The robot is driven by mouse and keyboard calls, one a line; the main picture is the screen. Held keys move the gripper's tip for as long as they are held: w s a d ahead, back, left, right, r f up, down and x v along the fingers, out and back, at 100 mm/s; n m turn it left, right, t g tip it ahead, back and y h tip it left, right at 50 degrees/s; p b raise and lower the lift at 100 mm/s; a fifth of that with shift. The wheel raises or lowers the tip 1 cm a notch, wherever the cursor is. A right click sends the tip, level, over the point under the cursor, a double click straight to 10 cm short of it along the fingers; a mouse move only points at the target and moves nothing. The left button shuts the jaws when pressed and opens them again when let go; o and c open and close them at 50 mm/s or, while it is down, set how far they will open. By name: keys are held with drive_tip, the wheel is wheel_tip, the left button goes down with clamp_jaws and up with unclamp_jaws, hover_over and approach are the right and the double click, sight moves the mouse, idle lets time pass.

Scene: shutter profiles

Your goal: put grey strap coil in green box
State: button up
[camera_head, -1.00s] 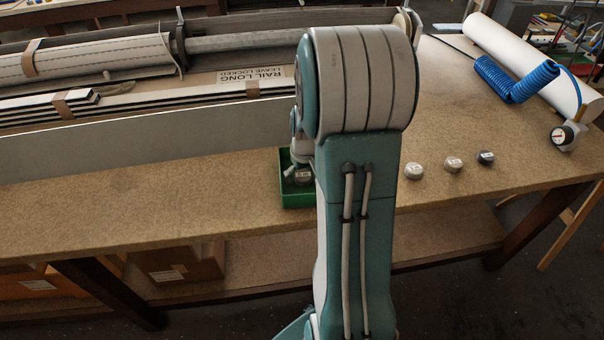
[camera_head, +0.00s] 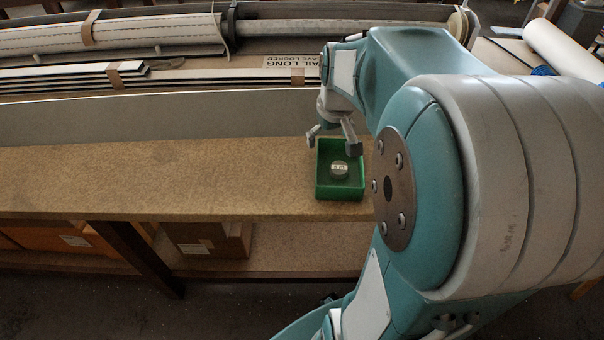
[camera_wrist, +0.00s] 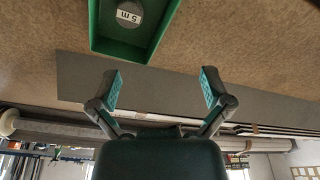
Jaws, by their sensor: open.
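The green box (camera_head: 324,190) stands on the workbench near its front edge, just left of my arm's big joint. A dark grey strap coil (camera_head: 340,169) with a white label lies inside it on the floor. In the wrist view the coil (camera_wrist: 129,12) reads "5 m" and sits in the green box (camera_wrist: 120,50) at the top of the picture. My gripper (camera_head: 334,139) is open and empty, above and behind the box's far side. In the wrist view both fingers of my gripper (camera_wrist: 160,90) are spread with nothing between them.
The workbench (camera_head: 200,180) is clear to the left of the box. A long grey rail (camera_head: 150,147) runs behind it, with shutter profiles (camera_head: 70,80) beyond. Cardboard boxes (camera_head: 205,238) sit on the lower shelf. My arm hides the bench's right side.

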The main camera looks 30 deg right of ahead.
drive_tip(key=s+a+r+n+t, duration=0.1)
drive_tip(key=s+a+r, duration=0.1)
drive_tip(key=s+a, duration=0.4)
drive_tip(key=s+a+r+n+t, duration=0.1)
drive_tip(key=s+a, duration=0.4)
drive_tip(key=a, duration=0.7)
drive_tip(key=shift+s+r+t+y, duration=0.4)
drive_tip(key=shift+r+t, duration=0.3)
drive_tip(key=shift+r, duration=0.35)
drive_tip(key=shift+w, duration=0.1)
